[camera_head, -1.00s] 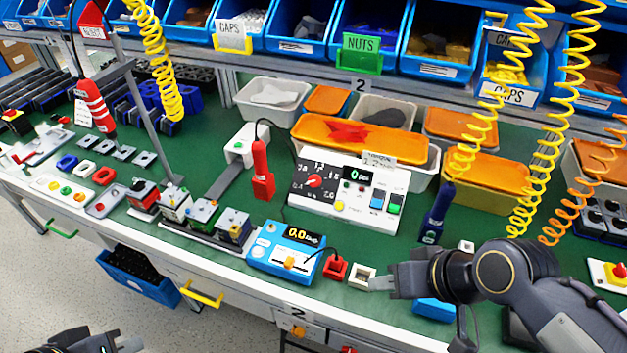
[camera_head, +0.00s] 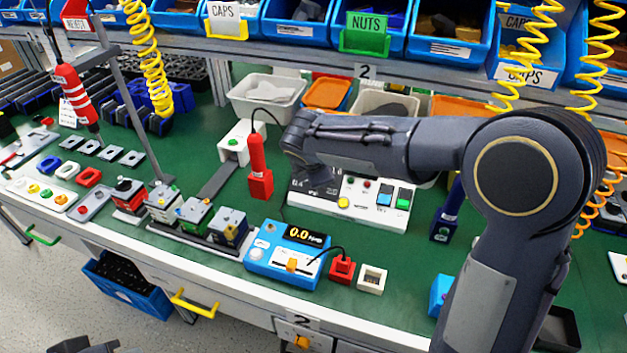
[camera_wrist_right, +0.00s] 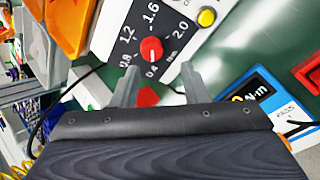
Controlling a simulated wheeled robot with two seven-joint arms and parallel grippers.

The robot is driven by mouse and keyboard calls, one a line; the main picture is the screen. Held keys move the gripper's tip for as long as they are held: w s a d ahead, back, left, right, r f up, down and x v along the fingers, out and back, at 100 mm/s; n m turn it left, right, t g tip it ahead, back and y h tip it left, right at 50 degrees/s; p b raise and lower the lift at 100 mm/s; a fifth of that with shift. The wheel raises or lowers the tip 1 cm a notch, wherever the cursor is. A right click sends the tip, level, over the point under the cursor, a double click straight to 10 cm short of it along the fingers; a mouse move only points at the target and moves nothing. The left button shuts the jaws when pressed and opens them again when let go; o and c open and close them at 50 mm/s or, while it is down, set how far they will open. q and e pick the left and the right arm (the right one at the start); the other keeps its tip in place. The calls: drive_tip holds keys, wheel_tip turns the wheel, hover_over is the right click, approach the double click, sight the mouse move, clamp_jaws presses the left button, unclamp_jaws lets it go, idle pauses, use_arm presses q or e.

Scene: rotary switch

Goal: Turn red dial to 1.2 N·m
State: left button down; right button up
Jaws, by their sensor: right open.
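The red dial (camera_wrist_right: 151,48) sits on a white control panel (camera_wrist_right: 185,28) with a printed scale from 0.4 to 2.0. Its pale pointer mark seems to face the 0.4 end. In the head view the dial is hidden behind my right arm, but part of the panel (camera_head: 372,213) shows. My right gripper (camera_wrist_right: 160,82) is open and empty, its two fingers spread just short of the dial and apart from it. In the head view my right gripper (camera_head: 314,186) is over the panel's left end. My left gripper (camera_head: 82,346) barely shows at the bottom edge.
Bins line the back. A dark blue tool (camera_head: 445,215) is at right.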

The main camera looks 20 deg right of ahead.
drive_tip(key=shift+n+t, duration=0.3)
drive_tip(key=shift+n, duration=0.2)
drive_tip(key=x, duration=0.5)
drive_tip(key=a+x, duration=0.1)
drive_tip(key=x, duration=0.2)
drive_tip(key=shift+w+f, duration=0.2)
drive_tip(key=shift+w, duration=0.4)
drive_tip(key=c, duration=0.7)
